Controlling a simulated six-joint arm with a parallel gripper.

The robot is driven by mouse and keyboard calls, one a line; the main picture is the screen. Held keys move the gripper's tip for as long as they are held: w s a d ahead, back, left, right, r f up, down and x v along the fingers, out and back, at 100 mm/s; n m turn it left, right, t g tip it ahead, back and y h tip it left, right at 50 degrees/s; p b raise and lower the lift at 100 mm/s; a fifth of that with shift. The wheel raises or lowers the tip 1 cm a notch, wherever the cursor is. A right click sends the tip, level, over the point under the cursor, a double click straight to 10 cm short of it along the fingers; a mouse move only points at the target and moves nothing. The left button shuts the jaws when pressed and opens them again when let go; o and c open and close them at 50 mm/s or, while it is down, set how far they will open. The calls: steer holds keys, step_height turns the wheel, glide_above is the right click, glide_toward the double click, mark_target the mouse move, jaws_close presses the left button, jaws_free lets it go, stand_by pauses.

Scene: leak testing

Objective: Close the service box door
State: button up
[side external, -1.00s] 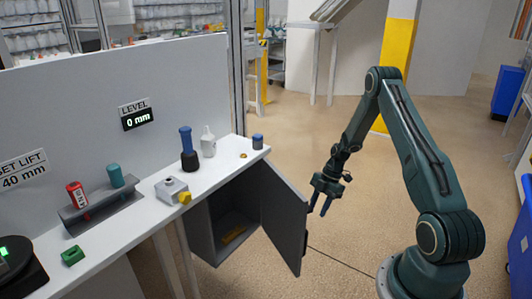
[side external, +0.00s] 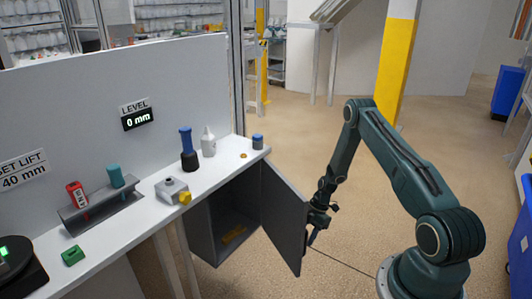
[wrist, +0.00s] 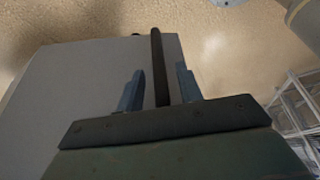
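The grey service box door (side external: 284,217) stands swung open from the grey service box (side external: 204,231) under the bench. My gripper (side external: 313,236) is beside the door's outer face near its free edge, partly hidden by the door in the side view. In the wrist view, the door's broad grey face (wrist: 85,90) lies in front of my gripper (wrist: 159,88). A dark bar (wrist: 157,65), which looks like the door's handle, shows between the two spread fingers. Gaps show on both sides of the bar, so the fingers look open. I cannot tell how deep the bar sits between them.
A yellow item (side external: 233,235) lies inside the box. The white bench top (side external: 131,219) carries a blue-and-black tool (side external: 187,150), a white bottle (side external: 208,142), a grey block with a yellow knob (side external: 173,190) and a rack (side external: 97,207).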

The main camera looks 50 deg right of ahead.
steer(key=shift+a+f, duration=0.25)
steer(key=shift+f, duration=0.4)
jaws_close()
steer(key=shift+w, duration=0.1)
steer(key=shift+a, duration=0.15)
